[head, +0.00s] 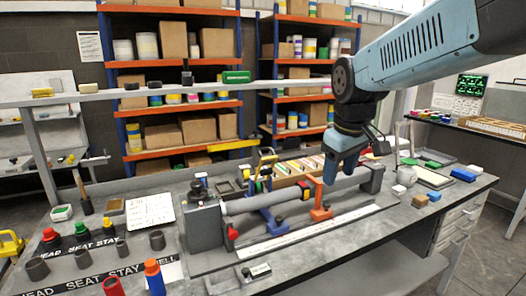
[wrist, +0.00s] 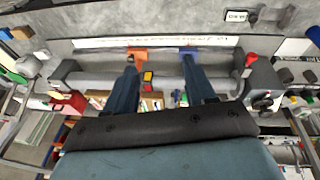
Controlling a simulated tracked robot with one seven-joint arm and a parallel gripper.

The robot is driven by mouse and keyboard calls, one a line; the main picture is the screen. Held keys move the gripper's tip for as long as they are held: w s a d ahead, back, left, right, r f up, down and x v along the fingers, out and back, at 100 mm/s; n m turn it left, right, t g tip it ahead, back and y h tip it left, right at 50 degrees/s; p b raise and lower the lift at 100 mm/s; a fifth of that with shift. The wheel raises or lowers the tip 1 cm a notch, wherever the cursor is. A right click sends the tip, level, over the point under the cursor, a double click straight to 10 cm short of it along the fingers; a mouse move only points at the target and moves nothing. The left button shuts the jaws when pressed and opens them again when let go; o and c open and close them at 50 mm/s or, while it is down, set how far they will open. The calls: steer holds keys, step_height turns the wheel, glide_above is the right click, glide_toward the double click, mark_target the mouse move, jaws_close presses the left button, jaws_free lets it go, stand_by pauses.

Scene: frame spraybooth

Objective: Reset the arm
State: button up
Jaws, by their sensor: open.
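My gripper (head: 333,182) hangs from my blue arm at the right of the head view, over the workbench fixture. In the wrist view my gripper (wrist: 160,62) is open, its two fingers apart with nothing held between them. A long grey tube (head: 250,203) lies across the fixture, through a blue support and an orange support (head: 320,211). In the wrist view the tube (wrist: 100,82) passes below the fingers. Whether the fingers touch it I cannot tell.
The bench (head: 350,245) carries black, green and red-capped items at the left and small coloured blocks at the right. A grey block (head: 202,228) ends the fixture at left. A rail (head: 200,92) spans behind it. Shelves of boxes stand at the back.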

steer(key=s+d+m+t, duration=0.2)
steer(key=s+d+m, duration=0.4)
steer(key=s, duration=0.6)
steer(key=shift+s+d+f+t, duration=0.15)
steer(key=shift+s+f+t, duration=0.15)
steer(key=shift+f, duration=0.15)
stand_by(1.6)
